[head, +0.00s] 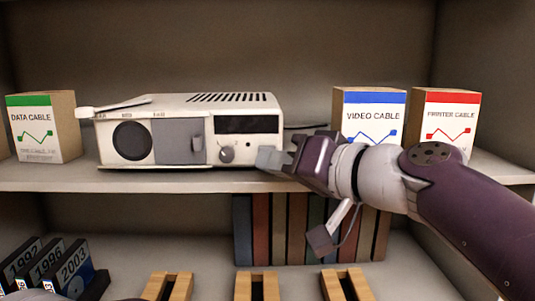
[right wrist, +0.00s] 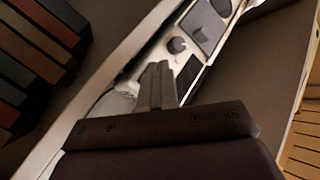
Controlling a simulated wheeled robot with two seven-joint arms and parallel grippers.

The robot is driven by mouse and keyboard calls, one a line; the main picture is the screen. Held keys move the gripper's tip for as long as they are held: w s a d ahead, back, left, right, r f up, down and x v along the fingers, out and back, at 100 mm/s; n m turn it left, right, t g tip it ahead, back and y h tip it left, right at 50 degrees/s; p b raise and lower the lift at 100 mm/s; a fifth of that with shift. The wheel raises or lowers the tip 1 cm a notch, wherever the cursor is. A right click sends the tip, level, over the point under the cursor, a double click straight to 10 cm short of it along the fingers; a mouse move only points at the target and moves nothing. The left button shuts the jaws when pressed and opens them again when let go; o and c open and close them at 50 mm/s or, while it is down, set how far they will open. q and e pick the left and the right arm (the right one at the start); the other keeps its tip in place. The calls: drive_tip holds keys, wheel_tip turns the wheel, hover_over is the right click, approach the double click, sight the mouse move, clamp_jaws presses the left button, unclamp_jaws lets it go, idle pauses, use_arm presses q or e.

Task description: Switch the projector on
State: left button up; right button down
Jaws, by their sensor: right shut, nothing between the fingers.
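The projector (head: 190,131) is a white box on the upper shelf, with a dark round lens (head: 132,140) at its left front, a grey panel in the middle and a dark display window (head: 247,124) at the right. A round knob (head: 226,154) sits below the window; it also shows in the right wrist view (right wrist: 177,45). My right gripper (head: 268,158) is shut and empty at the projector's lower right front corner, right of the knob. Its fingers (right wrist: 157,86) point towards the projector front in the right wrist view; I cannot tell whether they touch it. My left gripper is not in view.
A data cable box (head: 42,128) stands left of the projector. Books (head: 298,228), year-marked cases (head: 45,262) and wooden holders (head: 257,284) are below the shelf edge (head: 180,183).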

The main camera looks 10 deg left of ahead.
drive_tip(key=shift+w, duration=0.15)
idle(0.3)
drive_tip(key=shift+w+a, duration=0.15)
drive_tip(key=shift+w, duration=0.3)
idle(0.3)
drive_tip(key=shift+s+b, duration=0.6)
drive_tip(key=shift+s, duration=0.05)
drive_tip(key=shift+s+d, duration=0.1)
drive_tip(key=shift+d, duration=0.1)
drive_tip(key=s, duration=0.1)
drive_tip(key=s+d+b, duration=0.1)
drive_tip(key=s, duration=0.1)
drive_tip(key=s+b, duration=0.1)
drive_tip(key=s, duration=0.1)
drive_tip(key=shift+s+d, duration=0.25)
drive_tip(key=shift+d, duration=0.05)
